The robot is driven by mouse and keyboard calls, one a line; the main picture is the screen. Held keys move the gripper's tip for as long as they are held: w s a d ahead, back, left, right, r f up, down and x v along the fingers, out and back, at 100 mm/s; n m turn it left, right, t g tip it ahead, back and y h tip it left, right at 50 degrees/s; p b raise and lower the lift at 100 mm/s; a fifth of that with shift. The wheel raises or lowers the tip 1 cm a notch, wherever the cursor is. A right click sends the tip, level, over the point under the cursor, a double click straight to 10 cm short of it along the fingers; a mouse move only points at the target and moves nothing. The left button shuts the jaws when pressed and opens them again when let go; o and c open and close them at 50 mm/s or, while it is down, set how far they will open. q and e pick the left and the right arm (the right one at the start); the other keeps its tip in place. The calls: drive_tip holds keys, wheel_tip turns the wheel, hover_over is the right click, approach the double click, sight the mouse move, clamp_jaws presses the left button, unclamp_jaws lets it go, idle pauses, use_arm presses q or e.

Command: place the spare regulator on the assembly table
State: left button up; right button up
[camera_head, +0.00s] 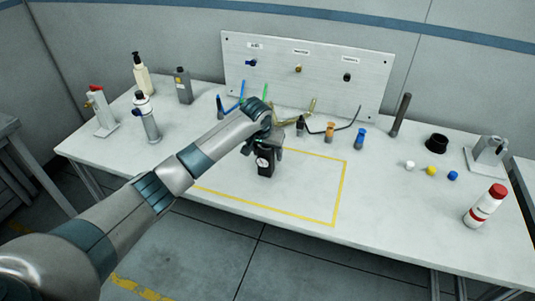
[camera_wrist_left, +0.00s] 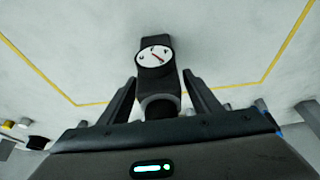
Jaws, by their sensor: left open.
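The spare regulator, a small black block with a round white dial (camera_head: 264,164), stands upright on the assembly table (camera_head: 220,178), inside the yellow outlined rectangle. In the left wrist view, the regulator (camera_wrist_left: 156,55) is between the two dark fingers, its dial facing the camera and a grey collar below it. My left gripper (camera_head: 264,148) is open around the top part of the regulator, with a gap to each finger in the wrist view (camera_wrist_left: 160,98). Its hand hides the regulator's top in the head view. My right gripper is not in view.
A panel (camera_head: 300,95) with labelled fittings stands at the back. Several bottles and tools stand at the left, including a red-topped stand (camera_head: 100,112). Small coloured caps (camera_head: 431,171) and a red-capped bottle (camera_head: 485,205) are at the right. The yellow rectangle's right part is clear.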

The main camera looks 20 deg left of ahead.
use_arm(q)
drive_tip(key=b+v, duration=0.1)
drive_tip(key=v, duration=1)
drive_tip(key=shift+s+r+b, duration=0.1)
drive_tip(key=shift+r+b, duration=0.05)
drive_tip(key=shift+b, duration=0.25)
